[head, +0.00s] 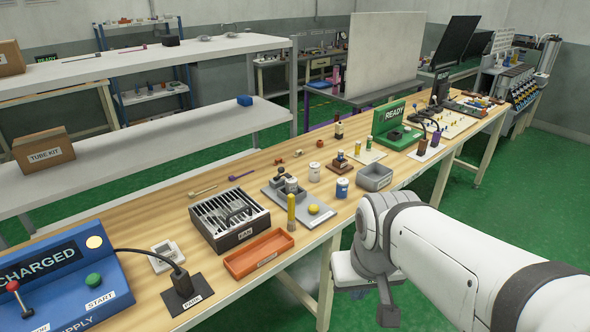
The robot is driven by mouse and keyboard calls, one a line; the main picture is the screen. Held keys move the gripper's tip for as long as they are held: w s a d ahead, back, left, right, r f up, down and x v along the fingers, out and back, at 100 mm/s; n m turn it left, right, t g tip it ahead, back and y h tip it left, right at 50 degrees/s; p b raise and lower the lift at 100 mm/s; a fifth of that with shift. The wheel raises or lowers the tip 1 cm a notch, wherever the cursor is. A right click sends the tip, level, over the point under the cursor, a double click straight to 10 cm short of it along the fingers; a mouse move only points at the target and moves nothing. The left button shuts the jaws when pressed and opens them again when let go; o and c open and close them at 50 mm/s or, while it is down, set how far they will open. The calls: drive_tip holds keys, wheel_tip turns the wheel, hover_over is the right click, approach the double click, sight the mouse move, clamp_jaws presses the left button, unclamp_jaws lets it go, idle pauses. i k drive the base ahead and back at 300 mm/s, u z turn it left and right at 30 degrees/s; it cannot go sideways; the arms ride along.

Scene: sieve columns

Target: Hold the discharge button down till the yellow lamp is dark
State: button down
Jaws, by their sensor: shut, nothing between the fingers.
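The blue supply unit (110,272) stands at the near left, cut by the picture edge. Its dark screen (45,262) reads CHARGED. A round pale-yellow lamp (94,242) beside the screen looks bright. A green button (94,280) labelled START and a red-knobbed lever (13,287) are on its front. My gripper (388,314) is at the lower right, beyond the bench's front edge, apart from these things. It looks shut and empty, partly hidden by my arm.
A black plug block (183,285) with a cable stands right of the unit. A vented box labelled FAN (228,217), an orange tray (259,254) and a yellow post (291,213) follow along the wooden bench. A green READY unit (391,122) stands farther back.

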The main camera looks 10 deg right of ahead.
sight(313, 208)
drive_tip(key=i, duration=0.9)
drive_tip(key=z, duration=0.05)
